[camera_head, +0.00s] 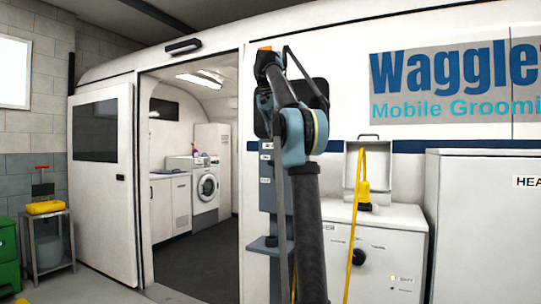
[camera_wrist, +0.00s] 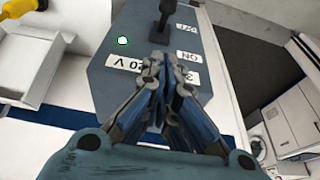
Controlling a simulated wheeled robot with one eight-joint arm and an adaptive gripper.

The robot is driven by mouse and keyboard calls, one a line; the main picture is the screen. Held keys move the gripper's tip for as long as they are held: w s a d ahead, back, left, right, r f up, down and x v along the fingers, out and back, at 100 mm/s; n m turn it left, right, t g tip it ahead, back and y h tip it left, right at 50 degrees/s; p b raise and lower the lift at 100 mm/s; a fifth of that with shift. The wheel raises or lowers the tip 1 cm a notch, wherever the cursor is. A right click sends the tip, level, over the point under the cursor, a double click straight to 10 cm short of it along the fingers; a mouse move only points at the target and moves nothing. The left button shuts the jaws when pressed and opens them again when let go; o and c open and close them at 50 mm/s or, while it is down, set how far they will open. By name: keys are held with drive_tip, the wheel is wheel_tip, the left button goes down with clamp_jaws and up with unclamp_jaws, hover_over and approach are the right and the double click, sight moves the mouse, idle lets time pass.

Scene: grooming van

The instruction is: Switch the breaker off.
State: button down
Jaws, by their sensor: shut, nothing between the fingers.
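The breaker panel is a blue-grey box (camera_wrist: 120,45) in the wrist view, with a black lever (camera_wrist: 165,20) near the top edge of the picture. A white ON label (camera_wrist: 188,60) and a voltage label (camera_wrist: 125,62) lie nearer my gripper; smaller faint lettering sits beside the lever. A green lamp (camera_wrist: 123,40) glows left of the lever. My gripper (camera_wrist: 168,70) is shut and empty, its fingertips over the panel below the lever, apart from it in the picture. In the head view my arm hides my fingertips and the lever.
In the head view, an open doorway (camera_head: 190,250) with a washing machine (camera_head: 206,188) inside is left of my arm.

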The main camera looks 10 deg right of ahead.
hover_over(273, 166)
drive_tip(key=w, duration=0.2)
drive_tip(key=f, duration=0.7)
drive_tip(key=shift+d, duration=0.25)
drive_tip(key=shift+s+a+f, duration=0.2)
drive_tip(key=shift+s+f, duration=0.1)
drive_tip(key=shift+f, duration=0.3)
drive_tip(key=shift+s+a+f, duration=0.2)
drive_tip(key=shift+s+f, duration=0.1)
drive_tip(key=shift+f, duration=0.3)
drive_tip(key=shift+s+a+f, duration=0.1)
drive_tip(key=shift+s+f, duration=0.05)
drive_tip(key=shift+f, duration=0.2)
drive_tip(key=shift+a, duration=0.1)
drive_tip(key=shift+s+d, duration=0.15)
drive_tip(key=shift+d, duration=0.05)
